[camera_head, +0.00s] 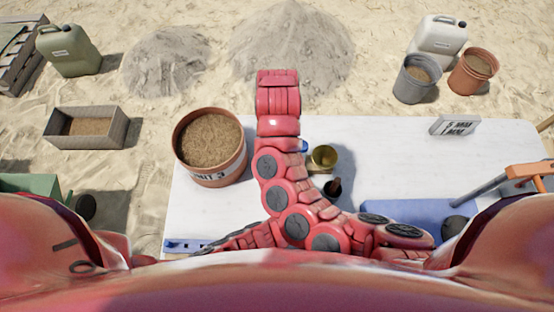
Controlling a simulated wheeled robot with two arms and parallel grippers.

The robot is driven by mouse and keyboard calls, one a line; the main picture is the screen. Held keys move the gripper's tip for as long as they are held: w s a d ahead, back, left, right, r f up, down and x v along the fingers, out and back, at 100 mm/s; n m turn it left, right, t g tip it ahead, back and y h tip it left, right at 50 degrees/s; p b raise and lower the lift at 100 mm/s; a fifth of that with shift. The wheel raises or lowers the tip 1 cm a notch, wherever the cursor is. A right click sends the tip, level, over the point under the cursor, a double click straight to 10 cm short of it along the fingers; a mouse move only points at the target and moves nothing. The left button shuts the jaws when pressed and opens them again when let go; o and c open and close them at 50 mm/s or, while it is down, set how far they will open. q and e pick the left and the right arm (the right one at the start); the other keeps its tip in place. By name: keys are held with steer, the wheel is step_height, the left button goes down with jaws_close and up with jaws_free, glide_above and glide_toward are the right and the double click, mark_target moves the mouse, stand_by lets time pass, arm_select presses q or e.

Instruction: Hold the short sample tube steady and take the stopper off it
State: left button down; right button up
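I cannot make out the short sample tube or its stopper for certain. A small blue bit (303,146) shows just right of my raised red arm, and the arm may hide the rest of it. A brass-coloured cup (323,158) stands on the white table (400,150) right of the arm. A small dark item (333,187) is just below the cup; what it is I cannot tell. My red arm links cross the middle of the table and cover what lies behind them. Neither gripper's fingers show.
A terracotta bucket of soil (210,148) stands at the table's left. A blue tray (400,212) lies at the right front, a small lettered sign (455,126) at the back right. An orange and grey tool (525,171) juts in from the right. The table's back right is mostly clear.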

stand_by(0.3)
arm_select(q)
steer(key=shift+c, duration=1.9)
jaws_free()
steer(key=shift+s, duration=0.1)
